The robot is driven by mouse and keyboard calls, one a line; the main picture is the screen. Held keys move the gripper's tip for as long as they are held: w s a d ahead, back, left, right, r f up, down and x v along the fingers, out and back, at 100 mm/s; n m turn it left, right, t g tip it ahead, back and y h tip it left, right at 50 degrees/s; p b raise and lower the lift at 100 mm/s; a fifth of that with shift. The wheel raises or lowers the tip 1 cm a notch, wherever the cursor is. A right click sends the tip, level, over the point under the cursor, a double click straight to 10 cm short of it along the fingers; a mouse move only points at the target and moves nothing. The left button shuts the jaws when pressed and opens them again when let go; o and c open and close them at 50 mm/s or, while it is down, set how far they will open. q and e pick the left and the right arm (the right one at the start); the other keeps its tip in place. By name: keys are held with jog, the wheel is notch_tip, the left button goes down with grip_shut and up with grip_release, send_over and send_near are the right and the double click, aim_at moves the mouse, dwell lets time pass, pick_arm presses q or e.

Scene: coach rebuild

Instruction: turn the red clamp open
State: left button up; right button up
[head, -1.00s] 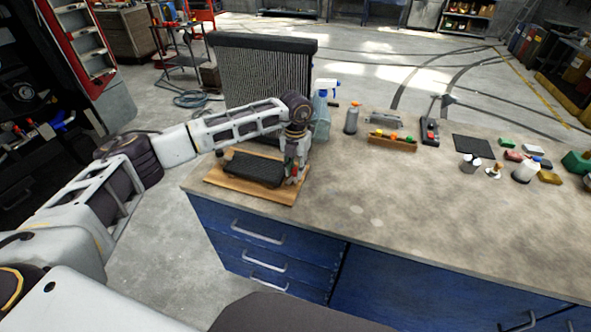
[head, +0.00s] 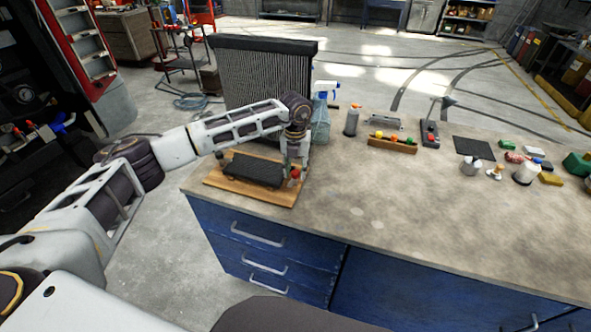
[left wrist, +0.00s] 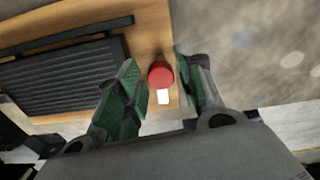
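The red clamp (head: 295,174) sits at the right end of a wooden board (head: 222,185) on the bench. In the left wrist view it is a round red knob (left wrist: 160,74) with a small white piece below it. A black ribbed block (head: 254,169) lies on the board, left of the clamp. My left gripper (head: 293,168) points down at the clamp. In the left wrist view its green-padded fingers (left wrist: 155,68) are open, one on each side of the knob, with gaps showing. My right gripper is not in view.
A radiator (head: 262,72) stands behind the board, with a spray bottle (head: 321,115) close behind my gripper. A wooden rack (head: 392,144), bottles and small items stand toward the back and right. The front middle of the bench (head: 400,205) is clear.

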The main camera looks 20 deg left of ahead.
aim_at(295, 172)
pick_arm(q)
jog(key=shift+o, duration=0.5)
jog(key=shift+f, duration=0.1)
notch_tip(295, 172, up, 12)
dwell(0.5)
jog(key=shift+s, duration=0.1)
dwell(0.4)
